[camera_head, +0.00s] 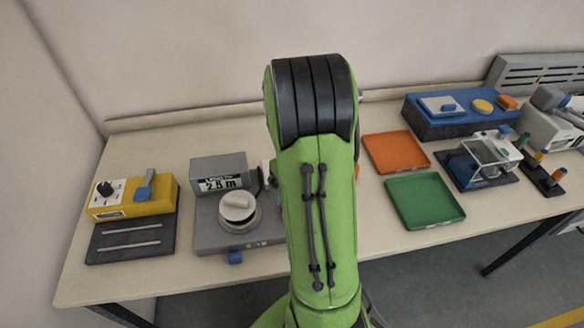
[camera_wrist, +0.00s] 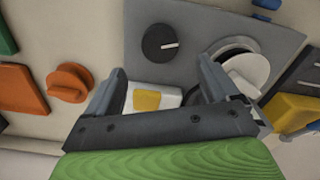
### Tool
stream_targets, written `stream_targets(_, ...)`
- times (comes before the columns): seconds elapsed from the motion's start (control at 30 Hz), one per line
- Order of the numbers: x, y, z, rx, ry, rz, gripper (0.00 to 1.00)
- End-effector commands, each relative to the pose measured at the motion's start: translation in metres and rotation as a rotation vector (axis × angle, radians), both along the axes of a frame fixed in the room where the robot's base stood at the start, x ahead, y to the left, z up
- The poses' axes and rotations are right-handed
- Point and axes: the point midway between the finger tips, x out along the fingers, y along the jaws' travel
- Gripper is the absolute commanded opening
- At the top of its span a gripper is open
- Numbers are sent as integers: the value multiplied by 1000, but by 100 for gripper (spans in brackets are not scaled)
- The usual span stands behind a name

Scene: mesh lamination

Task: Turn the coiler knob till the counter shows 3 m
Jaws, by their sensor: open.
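The grey coiler (camera_head: 213,240) stands on the left half of the table, with a counter (camera_head: 221,184) that appears to read 2.5 m. A white round knob with a raised bar (camera_head: 238,206) sits on its top; in the wrist view this pale knob (camera_wrist: 246,74) is at the right, partly behind a finger. A black dial with a white pointer line (camera_wrist: 160,43) is on a grey plate. My gripper (camera_wrist: 162,72) is open and empty, its fingers apart and touching neither knob as far as I can tell. In the head view my green arm hides it and the coiler's right side.
A yellow box (camera_head: 135,197) with a blue lever stands left of the coiler. An orange tray (camera_head: 395,152) and a green tray (camera_head: 425,200) lie to the right. In the wrist view, an orange knob (camera_wrist: 69,82) and a white block with a yellow patch (camera_wrist: 148,99) are close by.

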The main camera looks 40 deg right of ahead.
Motion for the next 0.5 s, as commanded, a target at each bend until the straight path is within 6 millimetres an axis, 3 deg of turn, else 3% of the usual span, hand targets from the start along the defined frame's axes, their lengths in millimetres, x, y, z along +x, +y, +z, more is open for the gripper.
stream_targets(0.03, 1, -1, 19, -5, -6, 1, 88)
stream_targets(0.2, 1, 0, 59, -3, -3, 1, 88)
stream_targets(0.33, 0, 0, 75, 0, -1, 1, 88)
stream_targets(0.5, 0, 0, 79, 0, 0, 0, 88)
